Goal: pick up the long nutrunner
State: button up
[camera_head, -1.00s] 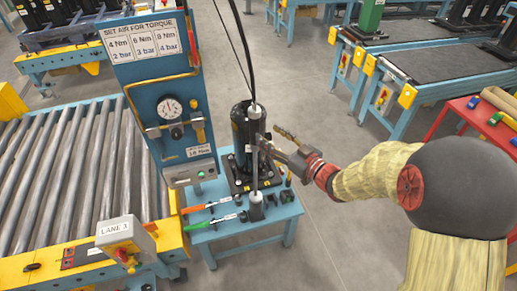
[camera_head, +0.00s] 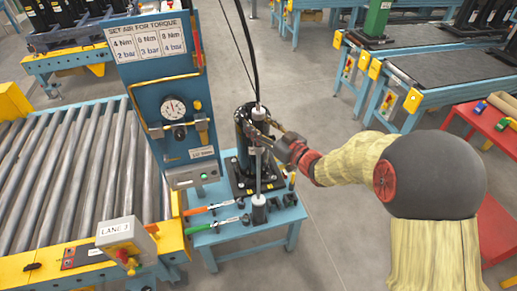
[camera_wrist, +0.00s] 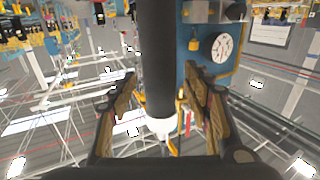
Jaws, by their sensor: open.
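My gripper (camera_head: 262,133) is open, coming from the right at the nutrunner's upper body. In the wrist view a dark cylinder (camera_wrist: 155,60), seemingly the nutrunner, runs between the two spread fingers of my gripper (camera_wrist: 160,105), with visible gaps at both sides. I cannot tell whether a finger touches it.
A blue torque panel (camera_head: 160,75) with a gauge stands close at left. An orange-handled tool (camera_head: 196,210) and a green-handled tool (camera_head: 200,228) lie on the blue stand (camera_head: 235,238). A roller conveyor (camera_head: 70,170) is at far left.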

jog(key=shift+c, duration=0.8)
grip_shut()
jog(key=shift+r, duration=0.25)
